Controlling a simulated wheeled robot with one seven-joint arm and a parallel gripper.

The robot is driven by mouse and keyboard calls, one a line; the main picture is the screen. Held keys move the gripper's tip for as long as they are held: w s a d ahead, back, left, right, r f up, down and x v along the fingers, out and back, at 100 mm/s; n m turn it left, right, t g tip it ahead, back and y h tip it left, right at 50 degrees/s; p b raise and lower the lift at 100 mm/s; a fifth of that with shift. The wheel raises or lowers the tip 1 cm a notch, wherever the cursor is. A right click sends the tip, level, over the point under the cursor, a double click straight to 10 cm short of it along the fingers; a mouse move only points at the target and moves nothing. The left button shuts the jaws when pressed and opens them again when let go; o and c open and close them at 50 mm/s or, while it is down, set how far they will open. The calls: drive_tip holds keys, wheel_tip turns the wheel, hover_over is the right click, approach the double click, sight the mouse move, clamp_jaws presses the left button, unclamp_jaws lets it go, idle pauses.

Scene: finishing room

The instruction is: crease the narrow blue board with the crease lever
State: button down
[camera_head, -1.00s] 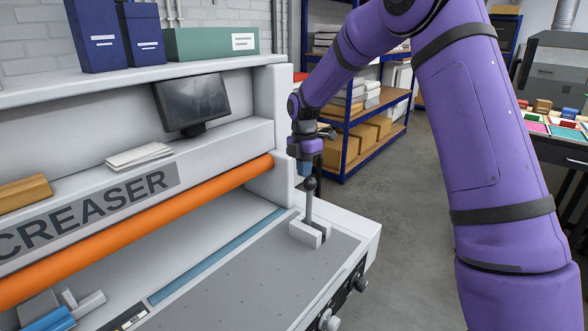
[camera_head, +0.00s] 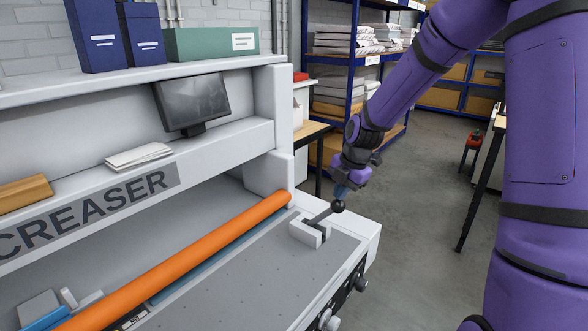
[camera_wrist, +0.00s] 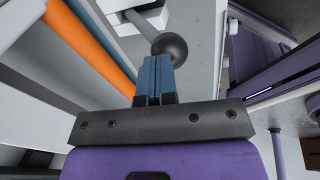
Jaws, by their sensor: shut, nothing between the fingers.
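The narrow blue board (camera_head: 182,284) lies on the creaser's grey bed (camera_head: 265,275), partly hidden under the orange bar (camera_head: 200,244). The orange bar sits low, just over or on the board; whether they touch I cannot tell. The crease lever (camera_head: 320,214) is tilted far over to the right out of its pale slotted block (camera_head: 304,234). Its dark ball knob (camera_head: 338,206) is at my gripper (camera_head: 341,194), whose blue fingertips are shut and empty. In the wrist view the shut fingers (camera_wrist: 156,75) are against or just beside the knob (camera_wrist: 171,46).
The creaser's upper housing (camera_head: 120,165) and a small monitor (camera_head: 192,101) stand behind the bed. Shelves with boxes (camera_head: 350,50) are behind my arm.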

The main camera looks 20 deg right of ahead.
drive_tip(key=shift+s+d+f, duration=0.6)
drive_tip(key=shift+s+f, duration=0.3)
drive_tip(key=shift+s+d+f, duration=0.55)
drive_tip(key=shift+s+f, duration=0.3)
drive_tip(key=shift+s, duration=0.1)
